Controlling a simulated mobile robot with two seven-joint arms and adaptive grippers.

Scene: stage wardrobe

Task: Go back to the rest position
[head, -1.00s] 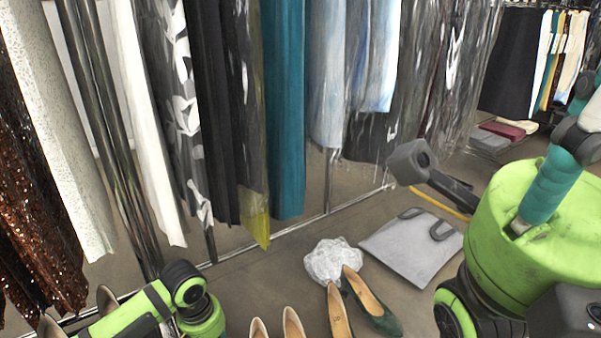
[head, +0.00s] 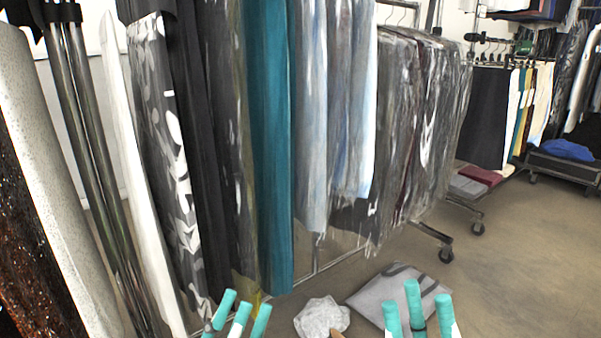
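My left gripper (head: 241,314) shows at the bottom edge, left of centre. Its teal fingertips point up and stand apart, with nothing seen between them. My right gripper (head: 418,314) shows at the bottom edge, right of centre. Its teal fingertips are also apart and empty. The lower parts of both grippers and my arms are cut off by the frame.
A rail of hanging garments, including a teal one (head: 268,150), fills the left and middle. A crumpled white bundle (head: 320,316) and a grey bag (head: 372,297) lie on the floor. Open floor (head: 530,240) is at the right.

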